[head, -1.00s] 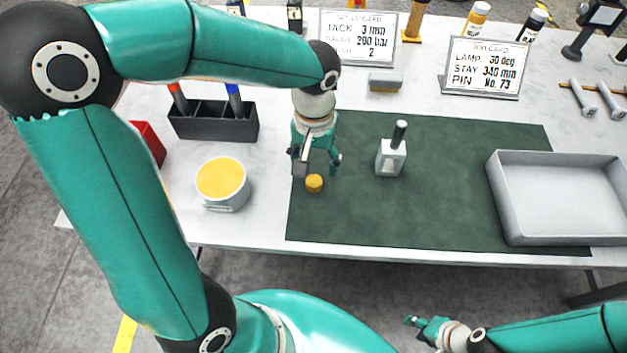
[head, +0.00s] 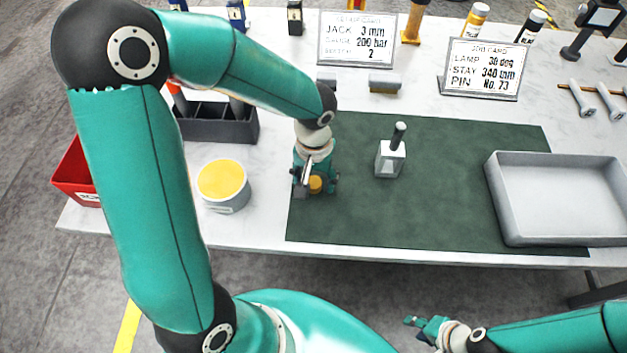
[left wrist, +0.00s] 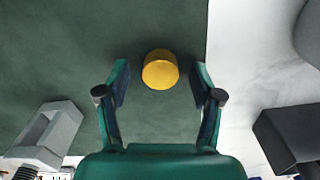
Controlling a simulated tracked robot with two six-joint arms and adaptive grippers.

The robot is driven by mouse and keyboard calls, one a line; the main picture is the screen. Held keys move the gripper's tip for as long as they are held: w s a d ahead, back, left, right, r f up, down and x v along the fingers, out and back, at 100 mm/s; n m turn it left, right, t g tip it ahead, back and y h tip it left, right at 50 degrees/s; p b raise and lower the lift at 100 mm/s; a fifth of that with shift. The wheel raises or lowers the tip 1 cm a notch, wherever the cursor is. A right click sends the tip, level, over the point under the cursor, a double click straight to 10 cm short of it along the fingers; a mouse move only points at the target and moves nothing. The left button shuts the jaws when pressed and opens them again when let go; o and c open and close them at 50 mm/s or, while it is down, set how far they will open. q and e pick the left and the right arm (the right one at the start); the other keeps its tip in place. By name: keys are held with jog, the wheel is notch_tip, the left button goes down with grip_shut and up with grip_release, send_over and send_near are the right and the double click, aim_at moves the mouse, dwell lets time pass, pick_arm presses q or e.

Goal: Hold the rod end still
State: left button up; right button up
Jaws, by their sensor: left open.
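A short yellow cylinder (head: 316,185) stands on the green mat near its left edge. My left gripper (head: 315,188) is open, low over the mat, with its fingers on either side of the cylinder. In the left wrist view the yellow cylinder (left wrist: 160,70) sits between the spread fingertips (left wrist: 160,88), with a gap on each side. A light grey metal block (head: 390,160) with a dark upright rod (head: 399,135) stands to the right; which piece is the rod end is not clear. The block also shows in the left wrist view (left wrist: 48,135). My right gripper (head: 426,326) is off the table's front, its fingers too small to judge.
A yellow-topped tin (head: 223,184) stands left of my left gripper, with a black holder (head: 215,127) behind it and a red bin (head: 78,175) further left. A grey tray (head: 560,240) lies at right. The mat's front middle (head: 400,220) is clear.

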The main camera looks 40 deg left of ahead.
aim_at(314, 182)
pick_arm(q)
jog(key=shift+f, duration=0.1)
jog(key=c, duration=1.1)
notch_tip(314, 182, up, 20)
jog(key=shift+r, duration=0.1)
dwell(0.4)
